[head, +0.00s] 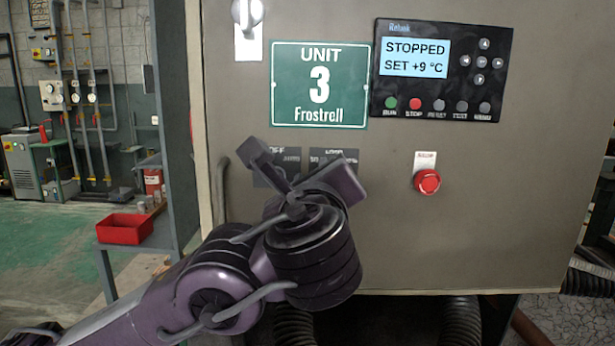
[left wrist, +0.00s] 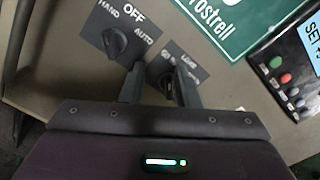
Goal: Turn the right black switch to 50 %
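The right black switch (left wrist: 167,84) is a dark knob on a grey plate labelled LOAD, with a partly covered "50" mark. In the left wrist view it lies between the two fingers of my left gripper (left wrist: 161,72), nearer the right finger, with a gap to the left finger. Contact and the knob's exact pointing are unclear. In the head view my left gripper (head: 298,185) covers this knob; only the upper part of its plate (head: 338,155) shows. My left gripper is open. My right gripper is in neither view.
The left switch (left wrist: 115,42), marked HAND, OFF and AUTO, sits close beside the left finger. A red stop button (head: 427,181) is to the right. The control display (head: 414,58) reads STOPPED, SET +9 °C. A green Unit 3 sign (head: 345,105) is above the switches.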

